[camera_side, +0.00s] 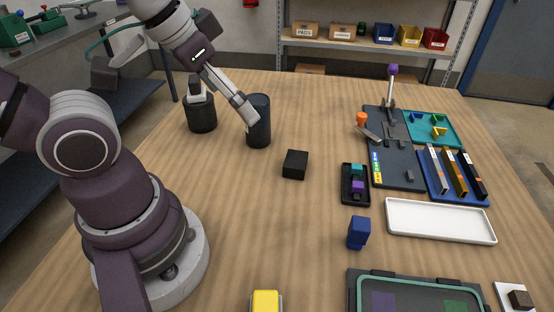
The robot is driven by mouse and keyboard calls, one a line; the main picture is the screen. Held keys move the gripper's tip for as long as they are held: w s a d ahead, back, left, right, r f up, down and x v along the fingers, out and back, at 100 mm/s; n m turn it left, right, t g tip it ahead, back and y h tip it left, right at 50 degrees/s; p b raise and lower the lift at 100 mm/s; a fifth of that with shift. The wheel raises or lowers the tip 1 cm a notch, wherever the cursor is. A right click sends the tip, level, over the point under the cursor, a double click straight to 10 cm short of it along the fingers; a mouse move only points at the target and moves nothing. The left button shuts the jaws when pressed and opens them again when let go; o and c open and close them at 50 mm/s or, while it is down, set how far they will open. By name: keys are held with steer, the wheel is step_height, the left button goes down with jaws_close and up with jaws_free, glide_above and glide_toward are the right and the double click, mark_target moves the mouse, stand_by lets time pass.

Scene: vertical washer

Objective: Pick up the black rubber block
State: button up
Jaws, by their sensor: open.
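A black block (295,165) sits on the wooden table (235,215), right of and nearer than the dark cylinders. My gripper (246,115) points down and to the right, with its tips in front of the upper part of a dark cylinder (259,132) in this view. I cannot tell whether they touch it. My gripper is open and apart from the black block, to its upper left. A second small dark block (520,299) sits on a white plate at the lower right corner.
Another dark cylinder (202,118) stands farther left. A blue block (358,233), a small black tray (354,186) of coloured pieces, a white tray (440,231) and a dark fixture board (397,165) lie right. A yellow object (266,301) is at the front. The table around the black block is clear.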

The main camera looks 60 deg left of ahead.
steer(key=w+f+n+g+h, duration=0.1)
steer(key=w+f+n+g, duration=0.1)
steer(key=w+f+n, duration=0.3)
steer(key=n+t+h, duration=0.6)
steer(key=n+h, duration=0.3)
steer(key=n, duration=1.3)
glide_above(295, 159)
steer(key=s+a, duration=0.2)
steer(key=a, duration=0.1)
step_height(295, 159, down, 8)
steer(key=f, duration=0.5)
steer(key=shift+s+d+f, duration=0.1)
steer(key=shift+d+f, duration=0.1)
steer(key=shift+f, duration=0.15)
steer(key=shift+w+d+f+m, duration=0.2)
steer(key=shift+d+f+m, duration=0.05)
steer(key=shift+m, duration=0.05)
steer(key=x, duration=0.4)
steer(key=shift+d+f, duration=0.15)
steer(key=c, duration=1.3)
